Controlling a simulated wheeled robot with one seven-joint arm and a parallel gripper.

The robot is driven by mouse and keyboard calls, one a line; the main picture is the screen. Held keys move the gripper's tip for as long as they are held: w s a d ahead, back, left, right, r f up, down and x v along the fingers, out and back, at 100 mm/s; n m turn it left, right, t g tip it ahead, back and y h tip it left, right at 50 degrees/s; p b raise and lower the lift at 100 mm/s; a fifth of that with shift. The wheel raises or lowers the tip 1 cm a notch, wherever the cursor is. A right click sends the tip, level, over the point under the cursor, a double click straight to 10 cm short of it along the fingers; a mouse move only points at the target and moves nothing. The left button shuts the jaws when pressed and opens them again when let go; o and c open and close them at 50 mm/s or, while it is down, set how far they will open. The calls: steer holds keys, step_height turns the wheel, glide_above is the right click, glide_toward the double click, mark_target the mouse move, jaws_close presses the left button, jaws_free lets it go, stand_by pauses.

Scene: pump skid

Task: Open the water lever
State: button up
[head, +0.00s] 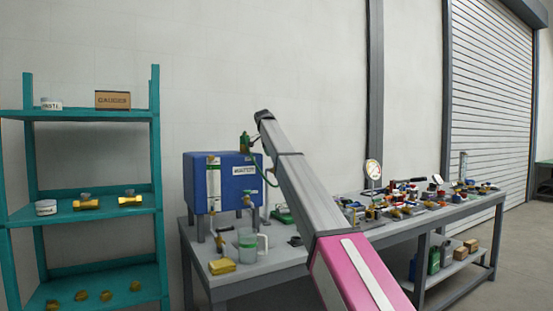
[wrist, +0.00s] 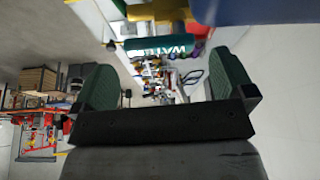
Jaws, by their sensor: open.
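A green and brass valve (head: 245,142) stands at the top right of the blue tank (head: 205,170) in the head view. In the wrist view, a teal-green piece lettered WATER (wrist: 158,50), upside down, lies beside a brass body (wrist: 165,12) at the top of the picture. I take it for the water lever. My gripper (wrist: 160,66) is open, with its two green-padded fingers apart and no object held. The lettered piece shows ahead, between and beyond the fingertips; I see no contact. In the head view my arm's end is close to the valve, and its fingers cannot be made out.
A glass jug (head: 247,245) and a yellow block (head: 222,266) stand on the bench before the tank. A green hose runs down behind my arm. Many small fittings (head: 400,205) crowd the bench's right side. A teal shelf (head: 85,215) stands left.

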steer(key=v, duration=0.8)
steer(key=shift+f, duration=0.1)
